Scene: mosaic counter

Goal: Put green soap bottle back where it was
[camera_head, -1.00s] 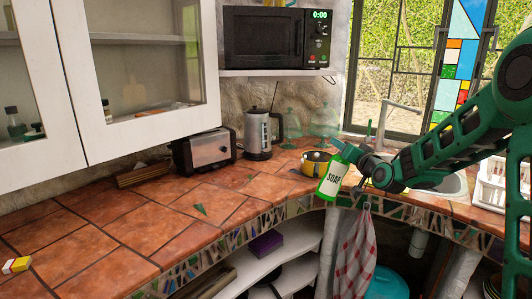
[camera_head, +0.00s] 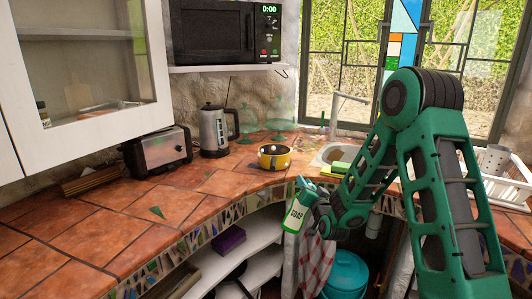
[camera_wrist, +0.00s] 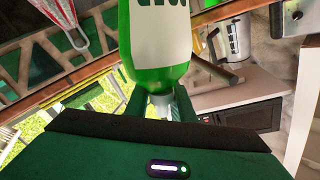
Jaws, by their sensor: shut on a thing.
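The green soap bottle (camera_head: 296,215) has a white label reading SOAP and a pale pump top. My gripper (camera_head: 316,215) is shut on it, in front of the counter's mosaic edge near the sink. The bottle is tilted a little and hangs clear of the tiles. In the wrist view the soap bottle (camera_wrist: 157,45) fills the upper middle, neck end toward my gripper (camera_wrist: 160,105), with the fingers on either side of the neck. The tiled counter (camera_head: 100,205) runs behind it.
A yellow pot (camera_head: 274,158) stands on the counter behind the bottle, left of the sink (camera_head: 340,153). A kettle (camera_head: 214,130) and toaster (camera_head: 157,152) stand further left. A checked towel (camera_head: 318,260) hangs below. The left counter is mostly clear.

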